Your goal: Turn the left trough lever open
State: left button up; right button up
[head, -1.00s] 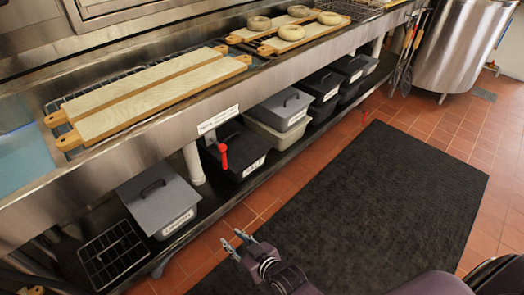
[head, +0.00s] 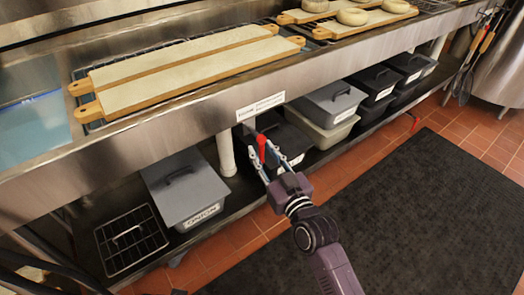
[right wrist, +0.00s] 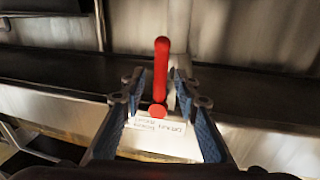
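The left trough lever is a red handle (head: 262,148) hanging below the front edge of the steel trough, by a white drain pipe (head: 226,152). My right gripper (head: 271,164) is at the lever, open, with its blue-padded fingers on either side of it. In the right wrist view the red lever (right wrist: 161,68) stands between the two spread fingers (right wrist: 160,88), with a gap visible on each side. Its round red base (right wrist: 158,110) shows by a white label (right wrist: 165,139). My left gripper is not in view.
Two long boards (head: 190,70) lie on the trough, and bagels (head: 352,17) sit on boards further right. Lidded bins (head: 330,103) stand on the lower shelf. A black mat (head: 400,210) covers the floor.

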jog(key=shift+w+a, duration=0.25)
jog(key=shift+w, duration=0.3)
grip_shut()
